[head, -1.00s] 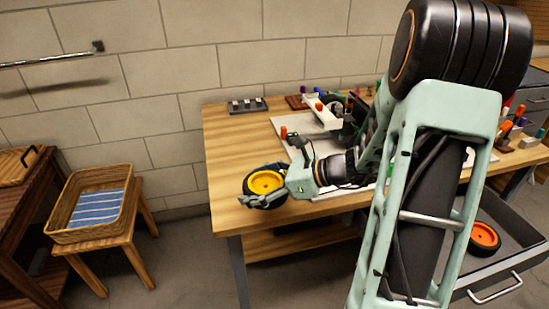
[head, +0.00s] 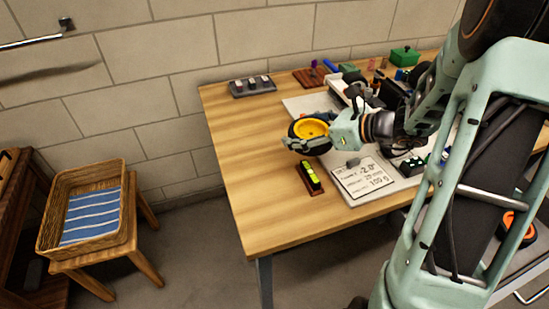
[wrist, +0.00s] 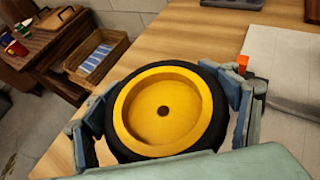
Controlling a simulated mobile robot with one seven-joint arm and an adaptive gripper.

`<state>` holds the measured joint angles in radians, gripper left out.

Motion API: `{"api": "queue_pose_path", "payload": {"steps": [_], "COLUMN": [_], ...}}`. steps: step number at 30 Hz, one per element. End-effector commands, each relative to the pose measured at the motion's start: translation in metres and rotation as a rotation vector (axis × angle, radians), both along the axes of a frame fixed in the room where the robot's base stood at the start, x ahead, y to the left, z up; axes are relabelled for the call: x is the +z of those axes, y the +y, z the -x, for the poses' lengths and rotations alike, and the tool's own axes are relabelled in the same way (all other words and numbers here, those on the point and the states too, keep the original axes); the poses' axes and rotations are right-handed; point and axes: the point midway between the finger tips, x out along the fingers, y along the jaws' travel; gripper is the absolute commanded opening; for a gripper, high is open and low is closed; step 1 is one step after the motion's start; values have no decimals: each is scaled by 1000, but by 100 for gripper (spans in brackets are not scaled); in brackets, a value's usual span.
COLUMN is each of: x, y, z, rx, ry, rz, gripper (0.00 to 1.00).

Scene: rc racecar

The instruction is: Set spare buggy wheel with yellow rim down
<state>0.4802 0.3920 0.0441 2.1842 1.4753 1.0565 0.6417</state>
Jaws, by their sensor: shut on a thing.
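The spare buggy wheel (head: 311,129) has a black tyre and a yellow rim. It also fills the middle of the wrist view (wrist: 165,108), rim facing up. My gripper (head: 308,138) is shut on it, with a finger on each side of the tyre. The wheel is over the workbench (head: 232,150), near the white board's left edge. I cannot tell how far it is above the surface. The tyre's near side is partly hidden by my gripper.
A wicker basket (head: 122,215) with a striped blue cloth stands on a stool at left. On the bench are a grey holder (head: 252,88), a small yellow-green tool on a brown block (head: 311,177) and a lettered white board (head: 364,182). The bench's left part is bare.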

Motion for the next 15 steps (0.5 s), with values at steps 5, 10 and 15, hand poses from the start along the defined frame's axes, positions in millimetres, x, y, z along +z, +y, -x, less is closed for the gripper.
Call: {"api": "queue_pose_path", "payload": {"steps": [5, 10, 15], "x": [31, 44, 38], "y": [26, 39, 58], "z": [-21, -32, -38], "rx": [-20, -36, -39], "ry": [-5, -7, -7], "rz": [-1, -7, -10], "gripper": [51, 51, 51]}}
